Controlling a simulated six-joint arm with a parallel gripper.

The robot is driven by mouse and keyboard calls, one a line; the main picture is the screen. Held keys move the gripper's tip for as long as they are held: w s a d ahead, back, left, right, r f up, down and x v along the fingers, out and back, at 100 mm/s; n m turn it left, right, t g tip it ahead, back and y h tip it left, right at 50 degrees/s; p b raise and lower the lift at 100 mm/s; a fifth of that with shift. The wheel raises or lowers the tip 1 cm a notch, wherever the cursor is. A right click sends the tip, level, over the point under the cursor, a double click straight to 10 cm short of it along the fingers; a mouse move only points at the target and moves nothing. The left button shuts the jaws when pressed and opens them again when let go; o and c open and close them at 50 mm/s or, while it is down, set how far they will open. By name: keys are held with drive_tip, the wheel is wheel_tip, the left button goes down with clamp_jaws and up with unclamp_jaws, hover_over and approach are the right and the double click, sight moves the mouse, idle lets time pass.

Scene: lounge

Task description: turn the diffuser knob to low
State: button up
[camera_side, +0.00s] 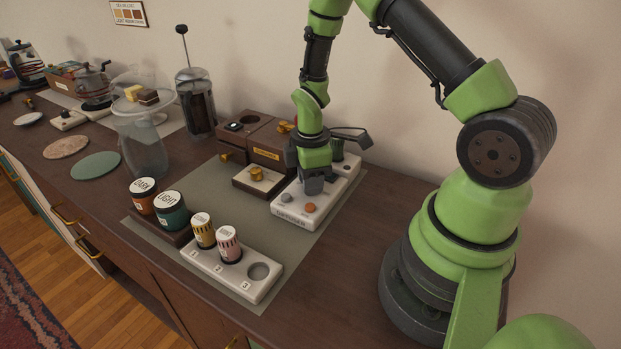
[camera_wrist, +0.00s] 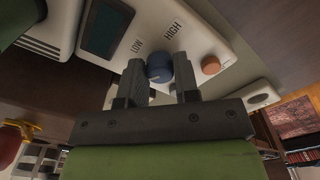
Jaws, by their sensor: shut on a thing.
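The diffuser (camera_side: 343,187) is a long white unit on the grey-green mat at the right. In the wrist view its white face (camera_wrist: 185,22) carries a dark window and the printed words LOW and HIGH. Its round blue-grey knob (camera_wrist: 159,67) sits below those words, with a pale mark on its lower part whose exact direction is hard to read. My gripper (camera_wrist: 160,75) is shut on the knob, one finger on each side. In the side view my gripper (camera_side: 313,186) points down onto the diffuser and hides the knob.
An orange button (camera_wrist: 211,65) sits close beside the knob; it also shows in the side view (camera_side: 310,208). Brown wooden boxes (camera_side: 268,141) stand behind. A white holder (camera_side: 215,265) with two small bottles is in front. Bare table lies right of the mat.

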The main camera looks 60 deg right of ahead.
drive_tip(key=m, duration=1.1)
drive_tip(key=shift+m, duration=0.5)
drive_tip(key=o, duration=0.9)
drive_tip(key=shift+o, duration=0.2)
wheel_tip(320, 180, up, 9)
drive_tip(key=shift+r, duration=0.5)
